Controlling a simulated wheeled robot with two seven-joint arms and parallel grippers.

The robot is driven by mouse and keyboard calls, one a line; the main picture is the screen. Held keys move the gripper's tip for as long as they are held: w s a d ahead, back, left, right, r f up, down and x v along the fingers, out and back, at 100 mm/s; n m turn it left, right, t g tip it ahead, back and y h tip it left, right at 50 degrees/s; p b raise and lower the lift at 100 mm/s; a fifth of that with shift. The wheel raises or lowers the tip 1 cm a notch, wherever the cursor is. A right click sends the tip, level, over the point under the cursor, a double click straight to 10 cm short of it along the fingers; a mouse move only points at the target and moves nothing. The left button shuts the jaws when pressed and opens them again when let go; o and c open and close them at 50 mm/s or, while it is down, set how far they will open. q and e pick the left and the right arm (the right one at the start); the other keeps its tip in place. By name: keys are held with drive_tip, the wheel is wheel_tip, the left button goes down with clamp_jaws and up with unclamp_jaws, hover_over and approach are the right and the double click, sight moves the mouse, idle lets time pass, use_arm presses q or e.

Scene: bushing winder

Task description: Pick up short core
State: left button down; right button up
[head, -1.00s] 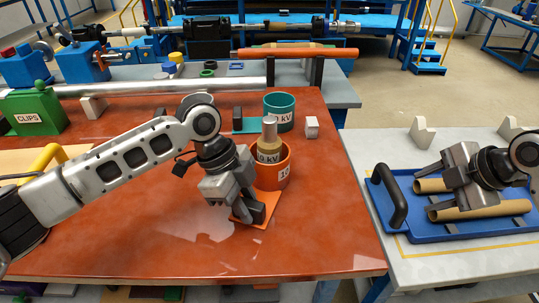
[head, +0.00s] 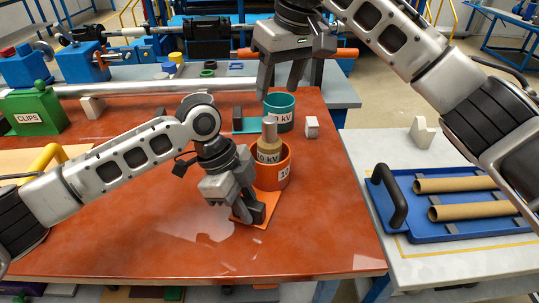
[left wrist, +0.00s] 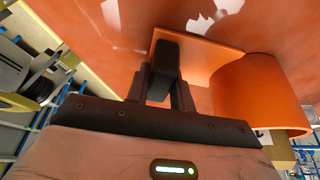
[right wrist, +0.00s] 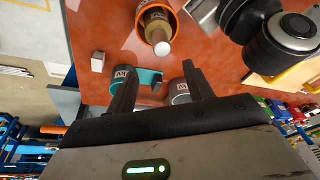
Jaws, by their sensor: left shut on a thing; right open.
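Two tan tubes, an upper one (head: 455,185) and a lower one (head: 472,211), lie on a blue tray (head: 415,232) at the right; which is shorter is hard to tell. A tan core with a grey metal rod (head: 270,143) stands upright in an orange cup (head: 266,182), and also shows in the right wrist view (right wrist: 155,26). My left gripper (head: 252,212) is shut on the black grip block (left wrist: 166,55) of the cup's orange base plate (left wrist: 205,57). My right gripper (head: 280,90) is open and empty, raised near the teal cup (head: 281,103), away from the tray.
The teal cup stands behind the orange one, with a small white block (head: 312,127) beside it. A green CLIPS box (head: 36,112) is at the left. The tray has a black handle (head: 387,196) and sits on a pale table. The red tabletop's front is clear.

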sight(270, 120)
drive_tip(key=shift+m+h, duration=0.6)
drive_tip(key=f, duration=0.3)
drive_tip(key=a+f, duration=0.1)
drive_tip(key=f, duration=0.6)
drive_tip(key=shift+w+a, duration=0.25)
drive_tip(key=shift+a, duration=0.1)
clamp_jaws()
